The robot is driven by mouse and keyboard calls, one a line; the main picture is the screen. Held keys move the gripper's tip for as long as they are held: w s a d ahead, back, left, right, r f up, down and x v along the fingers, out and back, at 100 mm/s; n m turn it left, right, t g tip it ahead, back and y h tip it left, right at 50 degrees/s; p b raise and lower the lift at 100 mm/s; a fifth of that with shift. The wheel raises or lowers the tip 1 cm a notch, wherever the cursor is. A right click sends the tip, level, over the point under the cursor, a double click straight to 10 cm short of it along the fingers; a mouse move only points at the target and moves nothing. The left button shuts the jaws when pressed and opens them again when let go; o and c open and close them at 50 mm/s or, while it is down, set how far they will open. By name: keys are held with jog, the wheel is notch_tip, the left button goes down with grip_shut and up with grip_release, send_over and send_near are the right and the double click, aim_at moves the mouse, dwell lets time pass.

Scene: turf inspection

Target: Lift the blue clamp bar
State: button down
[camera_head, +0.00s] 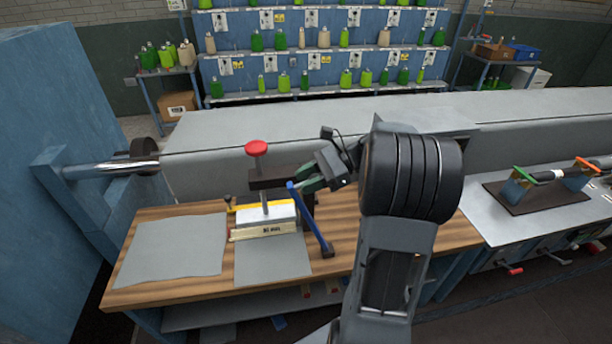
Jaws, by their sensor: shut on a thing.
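The blue clamp bar (311,222) is a thin blue lever in the middle of the head view. It slants from an upper end beside my gripper down and right to a dark end above the wooden bench top. My gripper (300,187) comes in from the right and is shut at the bar's upper end. The bar stands beside a small press with a red round knob (257,148) and a white block (266,214) with a labelled front strip. The exact contact between fingers and bar is small and partly hidden.
A wooden bench (160,288) carries the press and a loose grey sheet (172,250). Another grey sheet (270,263) lies under the press. A long grey machine bed (230,135) runs behind.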

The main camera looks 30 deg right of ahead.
jog(key=shift+d+f, duration=0.1)
jog(key=shift+d, duration=0.05)
jog(key=c, duration=1.1)
grip_release()
jog(key=shift+s, duration=0.1)
jog(key=shift+c, duration=0.2)
jog(key=shift+o, duration=0.8)
jog(key=shift+d, duration=0.3)
jog(key=shift+o, duration=0.9)
jog(key=shift+a, duration=0.25)
jog(key=v, duration=1.4)
jog(key=shift+p, duration=0.3)
